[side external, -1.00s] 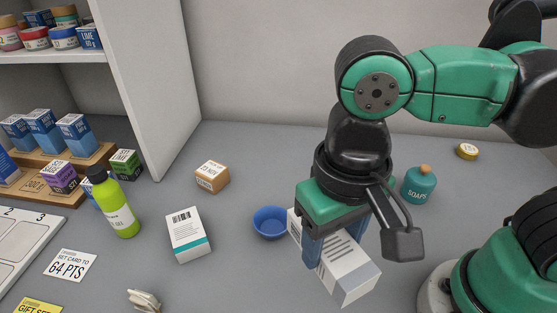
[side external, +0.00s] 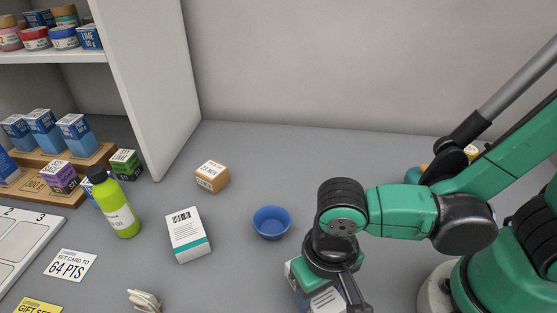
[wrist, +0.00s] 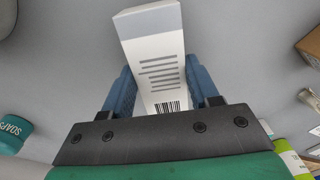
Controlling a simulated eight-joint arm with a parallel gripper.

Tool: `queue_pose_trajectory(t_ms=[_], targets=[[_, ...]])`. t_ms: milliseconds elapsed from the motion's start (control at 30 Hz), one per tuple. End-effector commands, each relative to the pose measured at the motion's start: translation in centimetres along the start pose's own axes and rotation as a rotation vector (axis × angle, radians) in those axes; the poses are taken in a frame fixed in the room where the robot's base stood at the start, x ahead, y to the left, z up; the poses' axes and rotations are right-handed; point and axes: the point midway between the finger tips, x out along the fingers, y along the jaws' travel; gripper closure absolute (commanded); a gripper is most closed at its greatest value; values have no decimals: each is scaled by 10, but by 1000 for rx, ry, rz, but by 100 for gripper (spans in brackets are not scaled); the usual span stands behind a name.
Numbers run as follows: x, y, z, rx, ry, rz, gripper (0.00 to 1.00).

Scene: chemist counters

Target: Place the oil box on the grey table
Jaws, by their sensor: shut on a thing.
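My gripper (wrist: 160,88) is shut on a white box (wrist: 152,55) with a grey end, dark printed lines and a barcode. The blue fingers press its two sides in the wrist view. In the side view my gripper (side external: 325,285) is low at the bottom edge, and only part of the white box (side external: 328,301) shows under it. No oil name is readable on it. The grey table (side external: 270,165) lies below; whether the box touches it is hidden.
A blue bowl (side external: 271,223) stands just behind and left of my gripper. Further left are a white-teal box (side external: 188,236), a small brown box (side external: 212,177) and a lime bottle (side external: 118,205). A teal soap bottle (wrist: 12,132) shows in the wrist view. The back middle is clear.

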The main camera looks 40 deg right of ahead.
Motion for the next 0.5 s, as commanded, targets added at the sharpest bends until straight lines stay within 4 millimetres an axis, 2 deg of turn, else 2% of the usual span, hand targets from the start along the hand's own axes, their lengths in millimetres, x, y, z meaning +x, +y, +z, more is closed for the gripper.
queue_pose_trajectory(t_ms=[167,500], targets=[[10,0,0,0,0,0,100],[13,0,0,0,0,0,100]])
